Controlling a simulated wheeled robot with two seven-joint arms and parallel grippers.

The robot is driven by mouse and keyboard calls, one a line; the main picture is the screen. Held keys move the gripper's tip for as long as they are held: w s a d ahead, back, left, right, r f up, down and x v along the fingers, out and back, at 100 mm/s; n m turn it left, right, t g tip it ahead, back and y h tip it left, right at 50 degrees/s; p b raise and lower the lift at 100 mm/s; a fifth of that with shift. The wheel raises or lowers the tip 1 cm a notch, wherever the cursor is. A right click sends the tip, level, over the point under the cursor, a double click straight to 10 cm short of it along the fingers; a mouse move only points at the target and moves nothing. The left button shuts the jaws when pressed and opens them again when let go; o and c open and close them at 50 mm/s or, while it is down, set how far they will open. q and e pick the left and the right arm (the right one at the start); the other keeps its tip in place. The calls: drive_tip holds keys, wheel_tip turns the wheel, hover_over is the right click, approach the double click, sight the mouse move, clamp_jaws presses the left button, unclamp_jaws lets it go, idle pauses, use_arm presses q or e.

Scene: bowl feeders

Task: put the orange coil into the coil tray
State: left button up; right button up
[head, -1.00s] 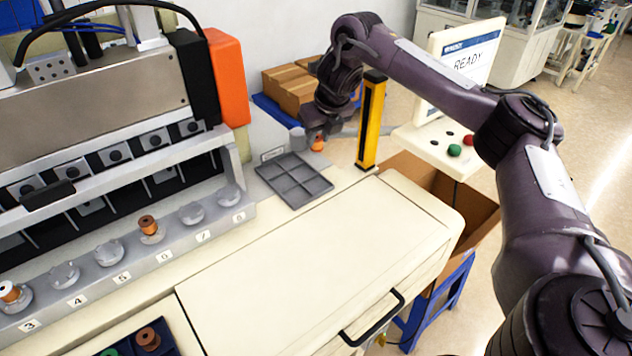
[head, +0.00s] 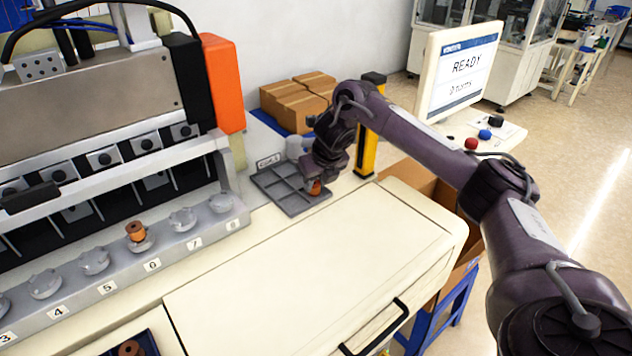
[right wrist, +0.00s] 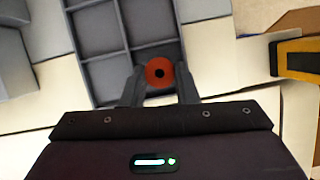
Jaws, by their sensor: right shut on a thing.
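The orange coil (head: 315,188) is held by my right gripper (head: 313,180) at the right part of the grey coil tray. In the right wrist view the coil (right wrist: 159,72) sits between the two fingers of my right gripper (right wrist: 160,84), over the tray's near compartment. I cannot tell whether the coil touches the tray floor. The coil tray (head: 266,184) is a grey grid of compartments on the cream worktop; the compartments I can see are empty. It also shows in the right wrist view (right wrist: 122,35). My left gripper is not in view.
A yellow post (head: 368,140) stands right of the tray. Cardboard boxes (head: 298,98) are behind it. The winding machine (head: 100,110) with numbered holders is at left; another orange coil (head: 136,232) sits on one holder. The cream worktop (head: 300,270) in front is clear.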

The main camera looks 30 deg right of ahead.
drive_tip(key=shift+f, duration=0.1)
drive_tip(key=shift+f, duration=0.1)
drive_tip(key=o, duration=0.9)
drive_tip(key=shift+o, duration=0.2)
drive_tip(key=shift+s+r, duration=0.1)
drive_tip(key=shift+r, duration=0.5)
drive_tip(key=p+v, duration=0.4)
drive_tip(key=v, duration=0.7)
drive_tip(key=shift+p, duration=0.35)
drive_tip(key=shift+r, duration=0.1)
